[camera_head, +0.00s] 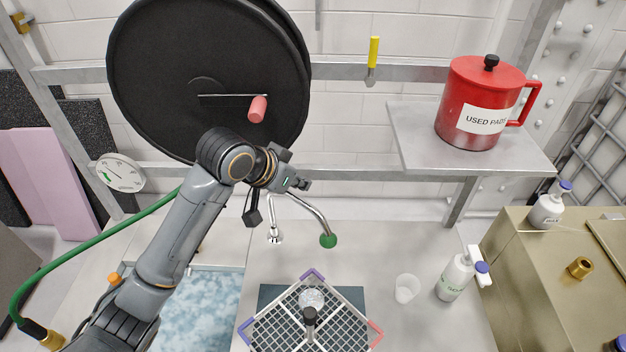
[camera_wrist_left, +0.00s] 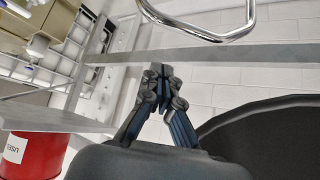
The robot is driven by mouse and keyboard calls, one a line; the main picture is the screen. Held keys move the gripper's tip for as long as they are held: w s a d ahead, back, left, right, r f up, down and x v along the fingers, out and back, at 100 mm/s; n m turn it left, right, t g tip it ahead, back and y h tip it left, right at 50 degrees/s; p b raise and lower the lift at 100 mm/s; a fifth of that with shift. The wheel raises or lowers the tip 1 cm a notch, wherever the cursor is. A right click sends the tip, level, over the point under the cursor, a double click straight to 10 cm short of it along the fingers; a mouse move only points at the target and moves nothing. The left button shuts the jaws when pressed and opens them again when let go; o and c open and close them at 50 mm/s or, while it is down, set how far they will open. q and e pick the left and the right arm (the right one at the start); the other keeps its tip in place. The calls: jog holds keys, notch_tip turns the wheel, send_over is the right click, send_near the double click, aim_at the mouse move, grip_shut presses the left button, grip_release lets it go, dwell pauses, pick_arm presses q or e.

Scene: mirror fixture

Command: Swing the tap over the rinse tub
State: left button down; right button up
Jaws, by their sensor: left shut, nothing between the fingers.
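The tap shows as chrome tubing partly hidden behind my left gripper. One curved chrome pipe (camera_head: 310,209) runs down right to a green end (camera_head: 328,241); a shorter one ends in a nozzle (camera_head: 274,236). My left gripper (camera_head: 306,185) is shut and empty, just above the tubing; I cannot tell whether it touches. In the left wrist view, its fingers (camera_wrist_left: 160,72) are together, beneath and apart in the picture from a bent chrome tube (camera_wrist_left: 225,33). A tub with pale blue, cloudy contents (camera_head: 205,312) lies lower left, partly behind my left arm. My right gripper is not in view.
A large black disc (camera_head: 190,60) hangs behind my arm. A red canister (camera_head: 478,103) sits on a shelf (camera_head: 420,140).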

aim_at(309, 204)
pick_arm(q)
jog(key=w+d+r+p+x, duration=0.1)
jog(key=p+x, duration=0.2)
jog(key=x, duration=0.6)
jog(key=s+a+p, duration=0.1)
jog(key=s, duration=0.1)
jog(key=s+a+p, duration=0.2)
jog(key=shift+f, duration=0.4)
jog(key=shift+w+d+f, duration=0.1)
jog(key=shift+w+f, duration=0.1)
jog(key=shift+w, duration=0.05)
